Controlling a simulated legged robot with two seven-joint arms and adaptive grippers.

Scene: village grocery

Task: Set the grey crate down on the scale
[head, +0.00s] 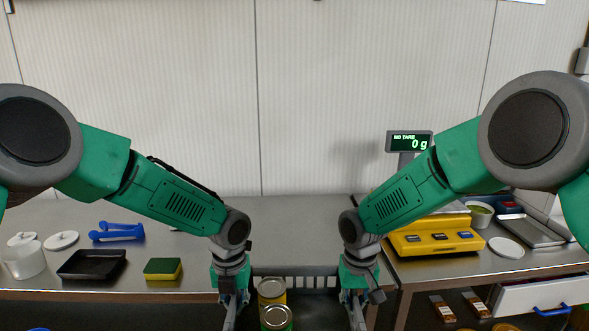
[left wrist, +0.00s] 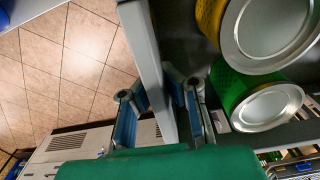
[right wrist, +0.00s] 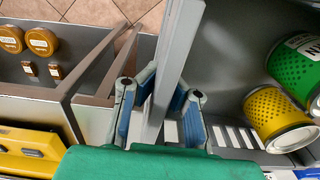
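The grey crate (head: 295,270) is at the bottom middle of the head view, in front of the counter edge, with two cans in it, one yellow (head: 271,291) and one green (head: 277,318). My left gripper (left wrist: 160,100) is around the crate's left wall, shut on it. My right gripper (right wrist: 158,98) is likewise shut on the opposite wall. The crate's lower part is hidden. The yellow scale (head: 435,240) stands on the counter to the right, beyond my right arm, which hides part of its plate. Its display (head: 409,143) reads 0 g.
On the left counter (head: 200,265) are a black tray (head: 92,265), a sponge (head: 162,268), a blue tool (head: 117,231) and white pots. A bowl (head: 480,213) and a white lid (head: 506,247) are right of the scale. An open drawer (head: 540,295) juts out at the lower right.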

